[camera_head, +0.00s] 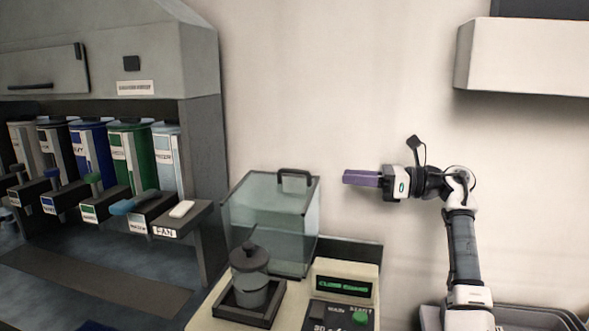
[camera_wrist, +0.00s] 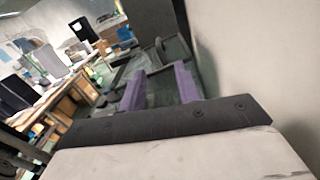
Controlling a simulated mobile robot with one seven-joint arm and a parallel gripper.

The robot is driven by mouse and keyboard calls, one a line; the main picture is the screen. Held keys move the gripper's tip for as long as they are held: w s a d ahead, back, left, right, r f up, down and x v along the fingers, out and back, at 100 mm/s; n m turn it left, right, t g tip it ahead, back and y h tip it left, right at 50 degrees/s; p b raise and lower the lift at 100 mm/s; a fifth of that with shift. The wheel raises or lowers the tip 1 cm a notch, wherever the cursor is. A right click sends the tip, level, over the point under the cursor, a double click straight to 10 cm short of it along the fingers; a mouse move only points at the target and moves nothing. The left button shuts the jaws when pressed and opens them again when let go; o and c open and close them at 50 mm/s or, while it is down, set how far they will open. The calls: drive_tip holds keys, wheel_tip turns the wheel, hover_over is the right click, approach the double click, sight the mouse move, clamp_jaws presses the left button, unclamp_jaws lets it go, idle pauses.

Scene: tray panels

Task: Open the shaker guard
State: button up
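The shaker guard (camera_head: 262,225) is a clear greenish box with a dark handle (camera_head: 297,176) on its top edge. It stands behind the shaker's lidded grey pot (camera_head: 250,280), which sits uncovered in a dark square holder, so the guard looks raised. The green display (camera_head: 342,284) appears to read "CLOSE GUARD". My gripper (camera_head: 346,178) is to the right of the handle at about its height, pointing left, apart from it. In the wrist view my purple fingers (camera_wrist: 160,84) are spread with nothing between them. A dark handle-like loop (camera_wrist: 160,46) shows beyond them.
A grey cabinet with several coloured dispensers (camera_head: 128,155) stands at the left. A shelf with a white object (camera_head: 182,209) juts out near the guard. A white wall unit (camera_head: 525,58) hangs upper right. Space around my gripper is clear before the wall.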

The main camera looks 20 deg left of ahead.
sight(296, 172)
drive_tip(key=a+p, duration=0.3)
drive_tip(key=a, duration=1)
drive_tip(key=shift+s+a, duration=0.15)
drive_tip(key=shift+a, duration=0.1)
drive_tip(key=shift+c, duration=0.4)
clamp_jaws()
